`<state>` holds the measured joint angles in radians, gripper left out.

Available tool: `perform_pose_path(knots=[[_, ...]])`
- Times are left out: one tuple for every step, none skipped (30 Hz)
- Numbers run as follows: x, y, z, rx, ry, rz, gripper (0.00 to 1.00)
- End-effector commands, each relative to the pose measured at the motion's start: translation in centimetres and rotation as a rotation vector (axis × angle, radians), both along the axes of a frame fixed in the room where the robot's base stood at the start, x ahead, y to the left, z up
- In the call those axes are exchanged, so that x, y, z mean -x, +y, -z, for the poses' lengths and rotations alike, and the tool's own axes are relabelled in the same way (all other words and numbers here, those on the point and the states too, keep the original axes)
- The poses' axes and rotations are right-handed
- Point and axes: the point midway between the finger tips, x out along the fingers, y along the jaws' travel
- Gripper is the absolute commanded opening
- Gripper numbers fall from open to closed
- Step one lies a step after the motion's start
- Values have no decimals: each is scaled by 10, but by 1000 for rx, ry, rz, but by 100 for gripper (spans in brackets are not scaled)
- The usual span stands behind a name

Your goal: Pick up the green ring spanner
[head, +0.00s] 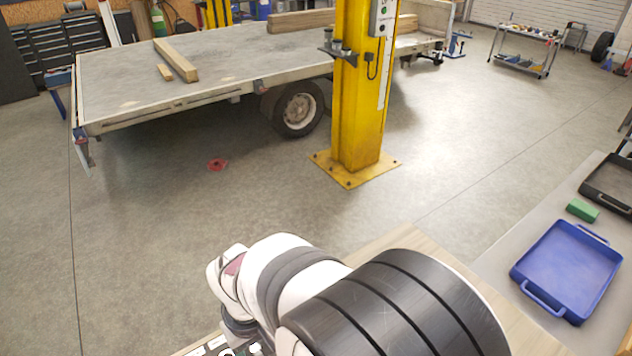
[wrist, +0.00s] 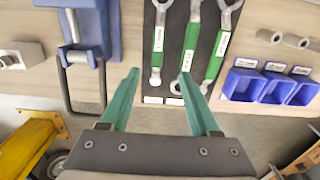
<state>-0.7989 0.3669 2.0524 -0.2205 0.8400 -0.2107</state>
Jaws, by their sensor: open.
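The left spanner's lower end shows between the fingertips, and the right finger overlaps the lower end of the middle one. Contact cannot be told. The head view shows my arm but not the gripper.
Left of the spanners is a blue clamp-like tool (wrist: 88,35) with a metal loop. On the right are blue bins (wrist: 243,84) and metal sockets (wrist: 297,41). In the head view, a blue tray (head: 567,268) and a green block (head: 582,210) lie on a bench; a yellow post (head: 358,100) stands behind.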

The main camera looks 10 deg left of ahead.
Motion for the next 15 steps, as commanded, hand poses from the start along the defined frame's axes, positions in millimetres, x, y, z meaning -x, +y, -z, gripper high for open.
perform_pose_path(knots=[[1, -1, 14, 4, 4, 0, 62], [1, -1, 21, 4, 4, 1, 62], [0, -1, 29, 4, 4, 2, 62], [0, -1, 35, 3, 3, 2, 62], [0, -1, 39, 3, 3, 2, 62], [0, -1, 43, 1, 3, 2, 62], [0, -1, 46, 1, 3, 3, 62], [0, -1, 50, 1, 3, 4, 62], [-1, -2, 58, 4, 4, 4, 62], [-1, -3, 64, 4, 4, 4, 62], [-2, -3, 71, 4, 4, 5, 62], [-3, -4, 79, 4, 5, 5, 62], [-3, -4, 84, 4, 4, 5, 62], [-3, -3, 89, 3, 3, 4, 62], [-3, -3, 94, 2, 2, 5, 62]])
